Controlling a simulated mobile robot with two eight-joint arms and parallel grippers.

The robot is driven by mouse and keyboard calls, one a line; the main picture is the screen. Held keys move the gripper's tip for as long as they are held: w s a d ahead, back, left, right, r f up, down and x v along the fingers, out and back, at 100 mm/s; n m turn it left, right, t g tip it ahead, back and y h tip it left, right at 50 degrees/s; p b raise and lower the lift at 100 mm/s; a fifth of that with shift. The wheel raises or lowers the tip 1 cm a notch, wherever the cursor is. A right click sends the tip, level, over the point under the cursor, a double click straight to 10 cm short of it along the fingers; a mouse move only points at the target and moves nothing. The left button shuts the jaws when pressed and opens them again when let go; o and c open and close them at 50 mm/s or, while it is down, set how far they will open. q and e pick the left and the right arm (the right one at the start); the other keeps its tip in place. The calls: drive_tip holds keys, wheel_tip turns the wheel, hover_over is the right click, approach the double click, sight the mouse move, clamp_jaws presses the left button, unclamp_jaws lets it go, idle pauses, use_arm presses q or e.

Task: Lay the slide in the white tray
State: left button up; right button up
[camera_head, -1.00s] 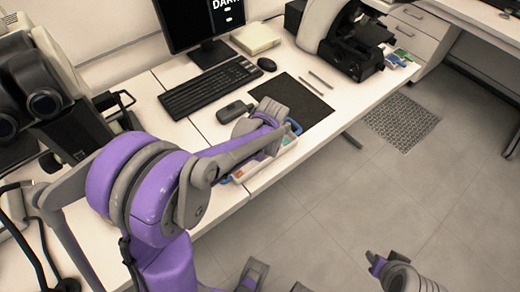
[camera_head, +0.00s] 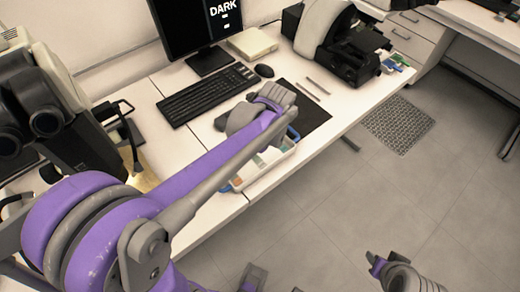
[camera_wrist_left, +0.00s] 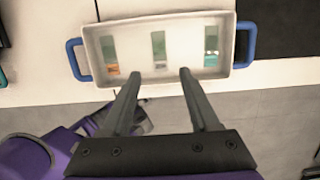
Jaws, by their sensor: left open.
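The white tray (camera_wrist_left: 190,82) with blue handles lies across the top of the left wrist view. Three slides lie in it: a left slide (camera_wrist_left: 109,52) with an orange end, a middle slide (camera_wrist_left: 158,48) with a pale end, and a right slide (camera_wrist_left: 211,47) with a teal end. My left gripper (camera_wrist_left: 157,76) is open, its fingertips over the tray's near side, either side of the middle slide's lower end. Nothing shows held between them. In the head view my left arm partly covers the tray (camera_head: 262,171). My right gripper (camera_head: 372,261) is low at the right, away from the desk; its jaws are unclear.
A keyboard (camera_head: 207,93), a mouse (camera_head: 264,71) and a monitor stand behind the tray. A dark mat (camera_head: 312,118) with thin tools lies right of it. A microscope (camera_head: 343,45) stands at the back right. The desk's front edge is close to the tray.

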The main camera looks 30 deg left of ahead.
use_arm(q)
drive_tip(key=s+d+n+t+h, duration=0.1)
drive_tip(key=s+d+n+t, duration=0.1)
drive_tip(key=s+n, duration=0.6)
drive_tip(key=s+d+n+t+h, duration=0.1)
drive_tip(key=s+n, duration=0.6)
drive_tip(key=n, duration=0.7)
drive_tip(key=shift+s+d+f+t, duration=0.35)
drive_tip(key=shift+d+t, duration=0.35)
drive_tip(key=shift+d, duration=0.2)
